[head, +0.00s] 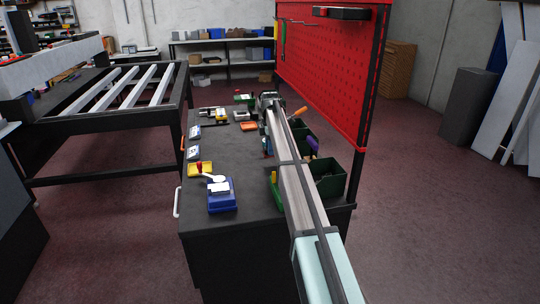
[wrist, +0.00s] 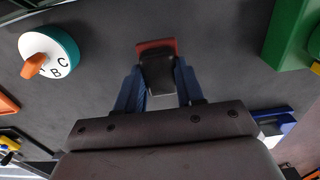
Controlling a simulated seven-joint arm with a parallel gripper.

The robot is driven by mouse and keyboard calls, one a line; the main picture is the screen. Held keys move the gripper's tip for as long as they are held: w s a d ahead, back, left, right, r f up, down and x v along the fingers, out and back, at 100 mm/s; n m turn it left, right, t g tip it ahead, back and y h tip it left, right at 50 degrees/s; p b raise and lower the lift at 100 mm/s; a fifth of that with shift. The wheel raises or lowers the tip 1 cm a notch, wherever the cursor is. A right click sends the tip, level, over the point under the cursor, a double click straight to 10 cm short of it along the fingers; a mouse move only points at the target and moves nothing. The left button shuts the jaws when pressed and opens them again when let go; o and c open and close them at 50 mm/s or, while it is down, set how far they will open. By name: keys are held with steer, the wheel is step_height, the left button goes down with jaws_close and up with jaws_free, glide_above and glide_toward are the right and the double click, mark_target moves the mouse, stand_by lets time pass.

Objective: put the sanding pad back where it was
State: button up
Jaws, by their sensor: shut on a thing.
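The sanding pad (wrist: 156,48), a small dark block with a red end, is between the blue fingers of my gripper (wrist: 159,68) in the wrist view. The fingers are shut on it from both sides. Dark grey table surface (wrist: 225,60) shows around it; I cannot tell whether the pad touches it. In the head view my arm reaches along the right side of the workbench (head: 240,165) to its far end. My arm hides the gripper's fingers and the pad there. No marked place for the pad can be made out.
A teal-rimmed white dial (wrist: 48,55) with letters and an orange pointer lies left of the pad. A green bin (wrist: 289,38) stands at right. A blue bin (head: 221,198), yellow tray (head: 199,170) and orange tray (head: 248,126) are on the bench.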

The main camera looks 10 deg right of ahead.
steer(key=shift+f, duration=1.8)
steer(key=shift+f, duration=0.15)
steer(key=o, duration=1.1)
step_height(320, 180, up, 12)
steer(key=shift+r, duration=0.2)
